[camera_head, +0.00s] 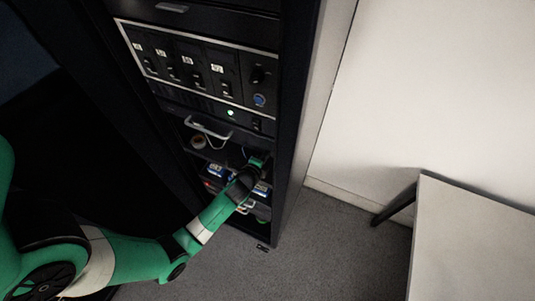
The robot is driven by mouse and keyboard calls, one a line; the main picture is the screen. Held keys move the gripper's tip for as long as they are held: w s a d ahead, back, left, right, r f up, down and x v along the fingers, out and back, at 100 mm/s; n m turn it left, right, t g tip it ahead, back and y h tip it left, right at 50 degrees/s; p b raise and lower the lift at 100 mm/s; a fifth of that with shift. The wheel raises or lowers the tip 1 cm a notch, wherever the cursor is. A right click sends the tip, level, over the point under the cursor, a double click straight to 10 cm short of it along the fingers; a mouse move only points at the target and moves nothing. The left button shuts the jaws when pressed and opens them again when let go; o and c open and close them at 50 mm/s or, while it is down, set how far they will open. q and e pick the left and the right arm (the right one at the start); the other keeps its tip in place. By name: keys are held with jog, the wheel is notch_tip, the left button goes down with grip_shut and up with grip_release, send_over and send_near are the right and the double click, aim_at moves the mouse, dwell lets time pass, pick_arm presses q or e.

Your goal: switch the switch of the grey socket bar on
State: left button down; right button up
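My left arm reaches in from the left to the lower shelf of the dark rack cabinet (294,110). My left gripper (259,163) is small and dark in the shelf opening, and I cannot tell whether its fingers are open or shut. A greyish strip with a small red light (210,185) lies low on the shelf, left of the gripper. It may be the grey socket bar, but its switch is too small to make out. My forearm and wrist hide part of the shelf. My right gripper is not in view.
Blue-and-white boxes (216,170) lie on the shelf near my wrist. A white table (475,240) stands at the right, with open carpet (320,250) between.

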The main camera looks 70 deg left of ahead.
pick_arm(q)
jog(key=shift+r+p, duration=0.85)
jog(key=p+v, duration=0.1)
jog(key=v, duration=1.3)
jog(key=shift+f, duration=0.35)
jog(key=shift+s, duration=0.15)
